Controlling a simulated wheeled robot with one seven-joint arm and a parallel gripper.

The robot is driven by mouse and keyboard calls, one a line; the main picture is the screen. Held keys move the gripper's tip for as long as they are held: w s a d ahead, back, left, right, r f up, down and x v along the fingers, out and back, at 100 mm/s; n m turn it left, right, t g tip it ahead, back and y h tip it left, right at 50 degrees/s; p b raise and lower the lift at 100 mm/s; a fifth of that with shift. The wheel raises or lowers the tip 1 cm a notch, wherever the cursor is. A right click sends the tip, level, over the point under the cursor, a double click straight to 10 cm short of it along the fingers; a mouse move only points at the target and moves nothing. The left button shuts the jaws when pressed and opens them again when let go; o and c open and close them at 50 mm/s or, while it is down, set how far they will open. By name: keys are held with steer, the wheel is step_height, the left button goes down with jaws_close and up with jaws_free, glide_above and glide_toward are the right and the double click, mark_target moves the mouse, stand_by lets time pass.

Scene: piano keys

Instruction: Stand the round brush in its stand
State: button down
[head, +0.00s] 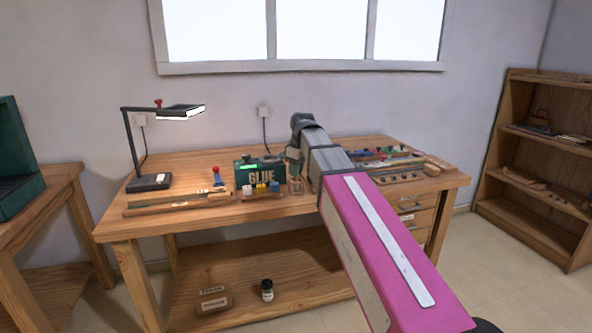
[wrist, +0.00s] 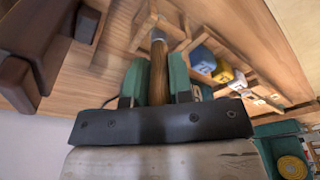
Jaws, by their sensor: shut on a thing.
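My gripper (wrist: 157,82) is shut on the round brush (wrist: 158,72), with a green finger on each side of its brown wooden handle. The brush's grey metal collar points away from the wrist, toward a small wooden frame (wrist: 178,22) that looks like the stand. I cannot tell whether the brush end is inside the frame or only in front of it. In the head view my gripper (head: 294,158) is above the front part of the bench, over the small wooden stand (head: 296,187). The brush is too small to make out there.
A rack of white, yellow and blue pieces (head: 262,189) is close left of the stand, before the green glue box (head: 259,172). A black lamp (head: 150,182) stands at the left of the workbench (head: 200,160). Trays with tools (head: 385,160) lie at the right.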

stand_by(0.3)
steer(key=c, duration=0.5)
jaws_free()
steer(key=shift+r, duration=0.15)
steer(key=shift+r, duration=3.35)
